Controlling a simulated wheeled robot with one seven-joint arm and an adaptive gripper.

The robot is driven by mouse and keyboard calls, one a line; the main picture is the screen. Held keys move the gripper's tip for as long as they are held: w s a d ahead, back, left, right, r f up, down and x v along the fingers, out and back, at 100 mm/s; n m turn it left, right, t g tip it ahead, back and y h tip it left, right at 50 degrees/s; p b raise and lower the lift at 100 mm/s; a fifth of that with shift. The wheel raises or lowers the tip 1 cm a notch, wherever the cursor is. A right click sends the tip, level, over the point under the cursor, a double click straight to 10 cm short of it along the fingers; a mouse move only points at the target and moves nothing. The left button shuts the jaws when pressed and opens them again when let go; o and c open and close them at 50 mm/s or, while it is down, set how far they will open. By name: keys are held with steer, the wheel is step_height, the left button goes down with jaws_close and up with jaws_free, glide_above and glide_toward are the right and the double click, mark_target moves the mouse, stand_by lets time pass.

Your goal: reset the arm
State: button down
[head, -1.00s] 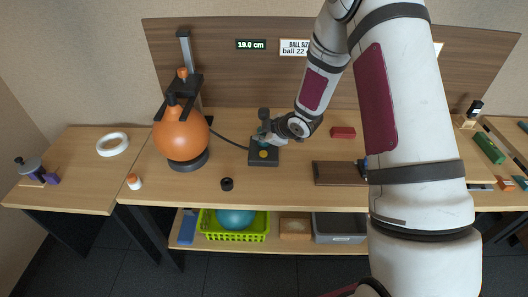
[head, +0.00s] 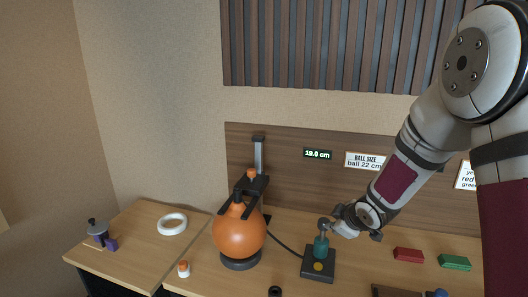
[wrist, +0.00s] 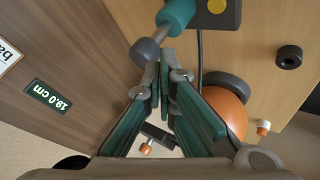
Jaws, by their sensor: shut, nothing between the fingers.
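My gripper (head: 344,226) is just right of the small pump (head: 318,262), a dark box with a yellow button and an upright teal lever (head: 321,246) topped by a grey knob. In the wrist view, my gripper's teal fingers (wrist: 160,68) are together with nothing held. The lever's grey knob (wrist: 145,50) appears close beyond the fingertips; I cannot tell whether they touch. My arm (head: 415,150) reaches in from the right.
An orange ball (head: 239,236) sits on a dark base under a measuring post (head: 259,156). A white ring (head: 172,223) lies left. Red (head: 409,255) and green (head: 454,262) blocks lie right. The display (head: 317,154) reads 19.0 cm; a sign (head: 365,161) reads ball 22 cm.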

steer(key=s+d+r+m+g+h, duration=0.25)
steer(key=s+r+m, duration=0.35)
steer(key=s+r, duration=0.95)
steer(key=s+a+r+m+g, duration=0.1)
steer(key=s+a+m, duration=0.1)
steer(key=s, duration=0.9)
steer(key=s+a+r+m+y, duration=0.1)
steer(key=s+a+r+m, duration=0.1)
steer(key=s, duration=1)
steer(key=shift+a+m+g, duration=0.35)
steer(key=shift+a+m, duration=0.05)
steer(key=shift+m, duration=0.3)
